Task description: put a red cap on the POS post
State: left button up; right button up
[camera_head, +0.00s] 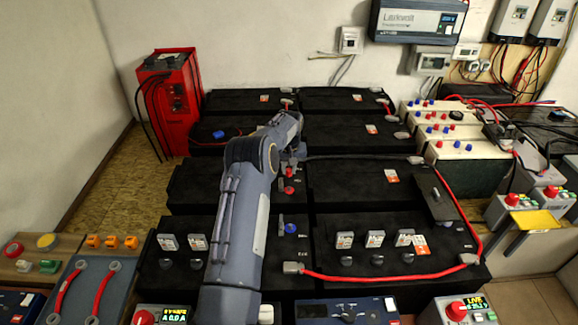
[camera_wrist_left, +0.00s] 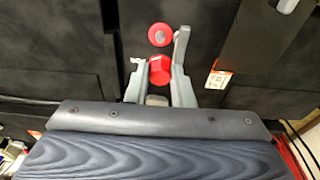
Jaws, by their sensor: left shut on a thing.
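My left gripper (camera_head: 290,164) reaches over the middle-left black battery. In the left wrist view its two grey fingers (camera_wrist_left: 160,80) are closed on a red cap (camera_wrist_left: 159,72). The cap shows small below the gripper in the head view (camera_head: 288,172). A round red ring with a darker middle, seemingly the POS post (camera_wrist_left: 160,34), lies just beyond the cap in the left wrist view, apart from it in the picture. It also seems to show as a red spot (camera_head: 290,188) in the head view. The height gap between cap and post cannot be told. My right gripper is not in view.
A blue-marked post (camera_head: 291,229) lies nearer me. A black box-like piece (camera_head: 435,195) sits on the batteries at right. A red cable (camera_head: 390,277) curves along the front and right. A red unit (camera_head: 170,100) stands at back left. Control panels line the front edge.

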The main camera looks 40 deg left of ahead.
aim_at(289, 187)
pick_arm(q)
notch_tip(289, 187, down, 2)
jog(key=shift+f+b, duration=0.1)
jog(key=shift+b, duration=0.3)
jog(key=shift+f+b, duration=1.2)
jog(key=shift+f, duration=0.45)
jog(key=shift+b, duration=0.3)
jog(key=shift+f+b, duration=0.4)
